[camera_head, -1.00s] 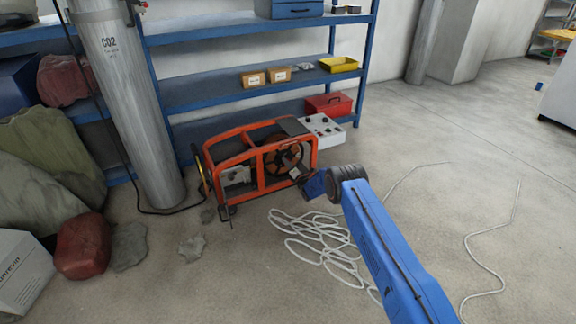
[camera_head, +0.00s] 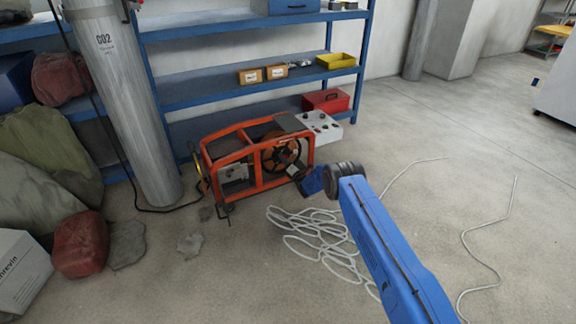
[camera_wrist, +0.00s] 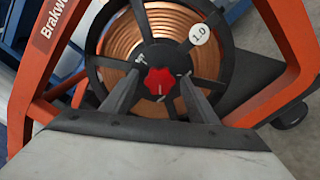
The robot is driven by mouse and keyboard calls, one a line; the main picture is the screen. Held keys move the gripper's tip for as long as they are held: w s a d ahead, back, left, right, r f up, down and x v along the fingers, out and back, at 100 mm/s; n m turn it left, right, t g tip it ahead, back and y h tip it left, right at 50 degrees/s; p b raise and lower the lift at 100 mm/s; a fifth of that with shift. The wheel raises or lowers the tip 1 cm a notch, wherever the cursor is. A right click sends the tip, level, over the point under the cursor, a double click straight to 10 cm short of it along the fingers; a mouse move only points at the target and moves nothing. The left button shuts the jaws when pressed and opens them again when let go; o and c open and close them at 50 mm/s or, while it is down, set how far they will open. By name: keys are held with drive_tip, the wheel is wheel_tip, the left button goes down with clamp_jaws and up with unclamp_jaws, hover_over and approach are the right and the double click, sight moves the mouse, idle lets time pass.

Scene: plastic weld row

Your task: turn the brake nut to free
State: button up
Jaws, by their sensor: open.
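The brake nut is a red lobed knob (camera_wrist: 159,81) at the hub of the wire spool (camera_wrist: 127,38). The spool has copper-coloured wire, a black spoked flange and a round "1.0" label. It also shows in the head view (camera_head: 281,153), inside an orange-framed wire feeder (camera_head: 207,156). My gripper (camera_wrist: 160,84) is open in the wrist view. One finger is on each side of the red nut, with gaps between. Whether the fingertips reach the nut's depth I cannot tell. In the head view my arm hides the gripper's tips.
A grey CO2 cylinder (camera_head: 125,100) stands left of the feeder, and a blue shelf (camera_head: 210,94) stands behind it. A white control box (camera_head: 321,128) is at its right. Loose white cable (camera_head: 310,232) lies on the floor below my arm. Open floor extends to the right.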

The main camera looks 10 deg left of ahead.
drive_tip(key=v, duration=1.7)
drive_tip(key=shift+s+d, duration=0.1)
drive_tip(key=shift+d, duration=0.05)
